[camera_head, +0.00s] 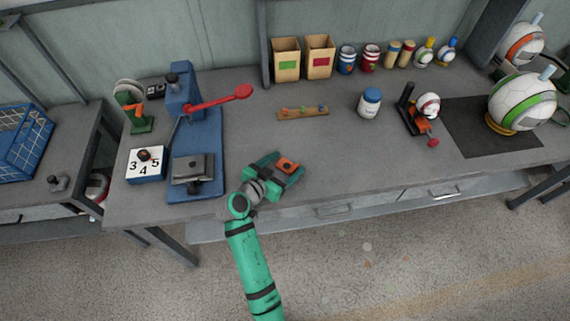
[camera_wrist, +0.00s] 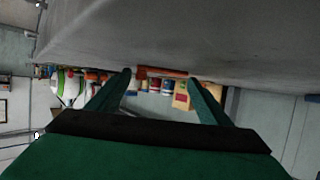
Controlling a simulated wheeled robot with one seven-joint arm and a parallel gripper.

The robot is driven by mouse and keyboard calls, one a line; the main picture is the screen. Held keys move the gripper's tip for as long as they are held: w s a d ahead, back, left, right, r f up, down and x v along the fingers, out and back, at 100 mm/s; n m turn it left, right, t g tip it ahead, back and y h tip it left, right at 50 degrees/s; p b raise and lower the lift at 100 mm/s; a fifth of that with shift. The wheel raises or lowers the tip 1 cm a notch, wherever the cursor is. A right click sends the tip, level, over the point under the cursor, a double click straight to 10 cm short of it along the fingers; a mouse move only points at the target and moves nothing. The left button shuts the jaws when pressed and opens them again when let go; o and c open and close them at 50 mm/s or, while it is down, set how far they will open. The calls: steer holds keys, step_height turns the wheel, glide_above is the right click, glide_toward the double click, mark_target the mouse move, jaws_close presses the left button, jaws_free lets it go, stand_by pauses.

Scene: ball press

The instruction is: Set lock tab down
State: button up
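I cannot pick out the lock tab for certain in either view. My gripper (camera_head: 284,165) is over the front edge area of the bench, right of the blue press. An orange patch with a dark centre shows at the gripper; I cannot tell whether it is part of the hand or a separate piece.
A wooden strip (camera_head: 303,113) with small coloured pieces lies behind my gripper. A white jar (camera_head: 369,104), an orange-black fixture (camera_head: 417,118) and a large ball (camera_head: 522,102) stand to the right. A numbered box (camera_head: 146,165) is left of the press. The front middle bench is clear.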

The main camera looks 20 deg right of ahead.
steer(key=shift+r, duration=0.15)
steer(key=v, duration=1.2)
steer(key=shift+s, duration=0.1)
